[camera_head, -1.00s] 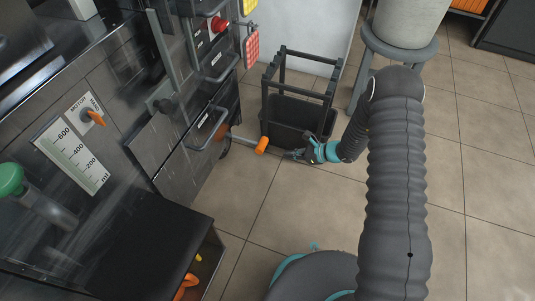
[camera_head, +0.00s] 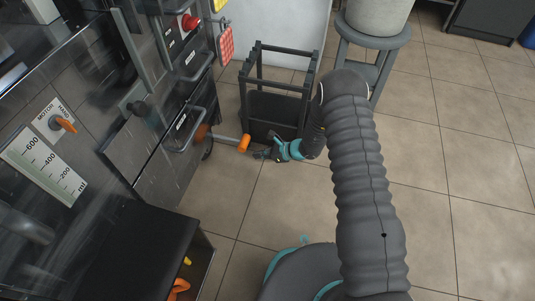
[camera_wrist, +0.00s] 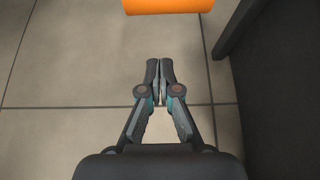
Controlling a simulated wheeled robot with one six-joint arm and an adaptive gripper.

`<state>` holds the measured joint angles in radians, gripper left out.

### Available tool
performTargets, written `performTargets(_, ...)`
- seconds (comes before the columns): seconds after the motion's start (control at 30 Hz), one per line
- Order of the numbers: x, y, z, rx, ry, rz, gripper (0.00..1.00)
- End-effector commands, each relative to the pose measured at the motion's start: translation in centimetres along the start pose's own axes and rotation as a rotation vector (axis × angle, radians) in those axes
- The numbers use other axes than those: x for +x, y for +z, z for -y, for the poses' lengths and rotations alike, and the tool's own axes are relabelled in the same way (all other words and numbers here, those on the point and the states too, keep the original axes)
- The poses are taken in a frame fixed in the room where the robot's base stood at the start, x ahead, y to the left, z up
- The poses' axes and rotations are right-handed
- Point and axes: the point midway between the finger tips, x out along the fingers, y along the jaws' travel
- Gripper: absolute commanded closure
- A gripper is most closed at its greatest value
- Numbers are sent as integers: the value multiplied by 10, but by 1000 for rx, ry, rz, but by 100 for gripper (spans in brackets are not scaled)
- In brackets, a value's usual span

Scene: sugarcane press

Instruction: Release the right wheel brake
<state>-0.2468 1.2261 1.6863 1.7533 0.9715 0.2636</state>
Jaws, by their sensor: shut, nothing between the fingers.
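The wheel brake is a lever with an orange grip (camera_head: 244,143), low at the foot of the press cabinet (camera_head: 165,140). Its grey bar runs left toward a dark wheel (camera_head: 207,147) under the cabinet corner. My gripper (camera_head: 262,154) is just right of and slightly below the orange grip, apart from it. In the wrist view the orange grip (camera_wrist: 168,6) is cut off at the top edge, and my gripper (camera_wrist: 160,62) points toward it with closed fingers and nothing between them. The floor shows between the fingertips and the grip.
A dark bin in a frame (camera_head: 273,112) stands behind my gripper; its dark side (camera_wrist: 275,75) fills the right of the wrist view. A grey stool (camera_head: 371,45) with a pot stands behind at right. Tiled floor (camera_head: 450,190) is clear at right.

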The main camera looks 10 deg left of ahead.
Motion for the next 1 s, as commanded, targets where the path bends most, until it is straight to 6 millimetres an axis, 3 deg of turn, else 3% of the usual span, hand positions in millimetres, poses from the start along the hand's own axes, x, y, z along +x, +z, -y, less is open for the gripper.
performTargets(0.17,35,-1,-1,-2,3,0,100)
performTargets(0.3,25,21,0,-2,0,1,100)
performTargets(0.5,20,35,0,0,0,0,100)
performTargets(1.0,11,40,4,4,-8,-13,100)
